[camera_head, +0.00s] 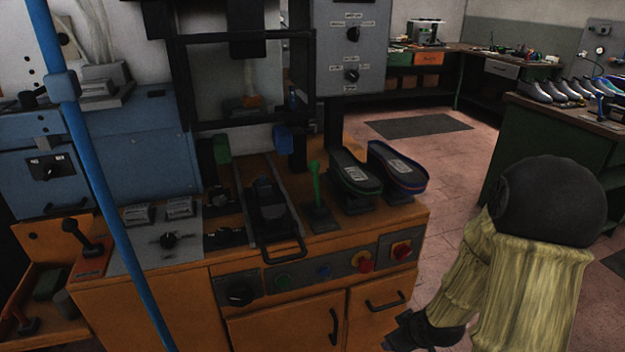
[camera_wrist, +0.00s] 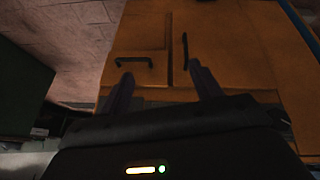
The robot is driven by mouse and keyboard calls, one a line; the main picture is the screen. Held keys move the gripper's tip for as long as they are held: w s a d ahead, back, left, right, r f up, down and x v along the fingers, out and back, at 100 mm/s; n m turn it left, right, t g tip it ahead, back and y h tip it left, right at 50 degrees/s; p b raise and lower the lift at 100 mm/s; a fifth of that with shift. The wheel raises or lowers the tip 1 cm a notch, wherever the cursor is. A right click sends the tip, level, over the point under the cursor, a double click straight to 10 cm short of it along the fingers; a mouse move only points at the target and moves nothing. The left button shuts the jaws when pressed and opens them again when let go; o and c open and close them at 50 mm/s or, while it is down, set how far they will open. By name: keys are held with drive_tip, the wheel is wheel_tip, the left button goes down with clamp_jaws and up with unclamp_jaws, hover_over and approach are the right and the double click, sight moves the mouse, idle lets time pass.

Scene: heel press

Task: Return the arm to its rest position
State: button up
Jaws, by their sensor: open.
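My gripper (camera_wrist: 160,76) shows in the wrist view with its two dark fingers apart and nothing between them. Beyond the fingers is the orange front of the press cabinet (camera_wrist: 240,50), with two black handles. In the head view my arm (camera_head: 525,280), in a yellowish sleeve with a black joint, is folded at the lower right, to the right of the cabinet front. A dark part of the arm's end shows at the bottom; the fingers cannot be made out there.
The orange press cabinet (camera_head: 270,335) carries a sliding tray handle (camera_head: 285,250), a green lever (camera_head: 316,185), two shoe soles on stands (camera_head: 355,172) and buttons. A blue pole (camera_head: 105,190) crosses the left. A green bench (camera_head: 550,150) with shoes stands right. Floor between is clear.

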drive_tip(key=s+a+r+m+g+h, duration=0.1)
drive_tip(key=s+a+r+m, duration=0.2)
drive_tip(key=s+r, duration=0.15)
drive_tip(key=s+a+r+m+g, duration=0.2)
drive_tip(key=s+r+m, duration=0.15)
drive_tip(key=r, duration=0.25)
drive_tip(key=w+p+v, duration=0.2)
drive_tip(key=p+v, duration=0.8)
drive_tip(key=w+r+p+v, duration=0.1)
drive_tip(key=w+p+v, duration=0.1)
drive_tip(key=p+v, duration=0.8)
drive_tip(key=shift+n+p, duration=0.3)
drive_tip(key=shift+n, duration=0.05)
drive_tip(key=shift+w+f, duration=0.1)
drive_tip(key=shift+w, duration=0.1)
drive_tip(key=shift+c, duration=0.2)
